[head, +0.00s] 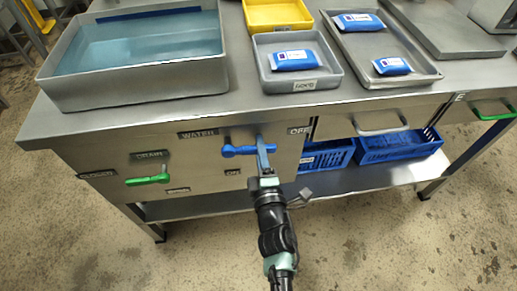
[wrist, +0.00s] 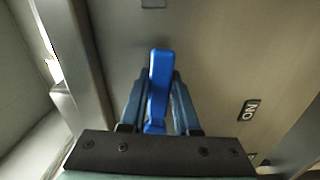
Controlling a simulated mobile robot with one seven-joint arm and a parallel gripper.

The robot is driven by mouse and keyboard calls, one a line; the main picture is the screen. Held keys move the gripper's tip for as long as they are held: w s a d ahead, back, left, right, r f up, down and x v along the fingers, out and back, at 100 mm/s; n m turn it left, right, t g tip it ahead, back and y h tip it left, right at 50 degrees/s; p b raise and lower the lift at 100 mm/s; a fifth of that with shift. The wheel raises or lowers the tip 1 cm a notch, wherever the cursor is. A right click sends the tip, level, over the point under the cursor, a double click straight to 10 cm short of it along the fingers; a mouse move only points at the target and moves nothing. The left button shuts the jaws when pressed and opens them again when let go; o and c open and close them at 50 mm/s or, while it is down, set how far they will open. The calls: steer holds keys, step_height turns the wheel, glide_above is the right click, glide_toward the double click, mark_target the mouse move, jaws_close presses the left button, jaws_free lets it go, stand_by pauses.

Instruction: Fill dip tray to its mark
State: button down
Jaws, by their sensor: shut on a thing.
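The dip tray (head: 140,85) is a grey metal basin at the top left of the bench in the head view. It holds clear bluish water (head: 140,48), and a dark blue band (head: 148,14) runs along its far wall. The blue water lever (head: 236,151) lies about level on the front panel, between the OFF label (head: 298,130) and the ON label (head: 232,172). My gripper (head: 263,150) is shut on this lever. In the wrist view the blue lever (wrist: 160,78) sits between the two fingers. The green drain lever (head: 148,180) lies about level, lower left.
A grey tray (head: 300,85) with a blue packet, a yellow bin (head: 277,14) and a larger metal tray (head: 425,75) with two blue packets stand on the bench. Blue crates (head: 400,146) sit on the shelf below. The floor in front is clear.

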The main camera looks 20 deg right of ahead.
steer(key=shift+r+n, duration=0.35)
steer(key=shift+n, duration=0.15)
steer(key=c, duration=0.6)
jaws_free()
steer(key=shift+r, duration=0.1)
steer(key=shift+c, duration=0.2)
steer(key=v, duration=1.3)
